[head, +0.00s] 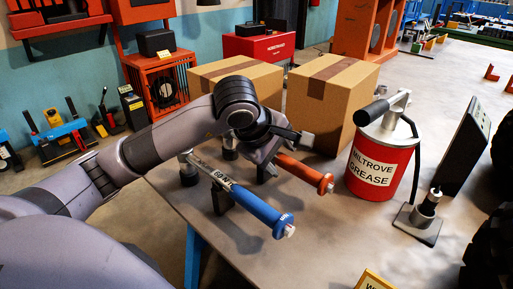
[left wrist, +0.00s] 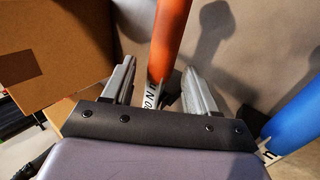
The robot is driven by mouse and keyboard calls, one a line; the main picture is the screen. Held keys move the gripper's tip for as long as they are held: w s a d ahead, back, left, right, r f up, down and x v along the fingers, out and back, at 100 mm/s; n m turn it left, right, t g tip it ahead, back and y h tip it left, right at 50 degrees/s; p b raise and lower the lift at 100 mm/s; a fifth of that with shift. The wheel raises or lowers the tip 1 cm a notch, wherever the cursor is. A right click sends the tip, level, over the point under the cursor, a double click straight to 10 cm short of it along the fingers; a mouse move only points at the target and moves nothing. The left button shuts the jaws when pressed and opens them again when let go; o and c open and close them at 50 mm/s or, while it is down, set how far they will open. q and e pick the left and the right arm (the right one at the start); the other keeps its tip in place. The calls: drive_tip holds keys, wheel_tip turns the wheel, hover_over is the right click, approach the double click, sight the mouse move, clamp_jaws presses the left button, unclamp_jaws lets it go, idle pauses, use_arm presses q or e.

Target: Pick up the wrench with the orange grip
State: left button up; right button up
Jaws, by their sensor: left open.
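My left gripper (head: 285,156) is open over the orange wrench. In the left wrist view, the orange grip (left wrist: 171,38) and its lettered metal shaft (left wrist: 153,95) show between the two fingers of the left gripper (left wrist: 160,78), apparently not clamped. The blue grip (left wrist: 298,118) is to the right there.
Two cardboard boxes (head: 329,95) stand behind the wrenches, the right one close to my left gripper. A red grease bucket (head: 381,168) stands to the right, then a dark panel (head: 466,146) and a small metal stand (head: 417,223). The table front (head: 320,255) is mostly clear.

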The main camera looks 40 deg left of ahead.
use_arm(q)
drive_tip(key=x, duration=0.2)
drive_tip(key=shift+w+f, duration=0.2)
drive_tip(key=shift+f, duration=0.05)
clamp_jaws()
drive_tip(key=shift+r, duration=0.15)
drive_tip(key=shift+r, duration=0.1)
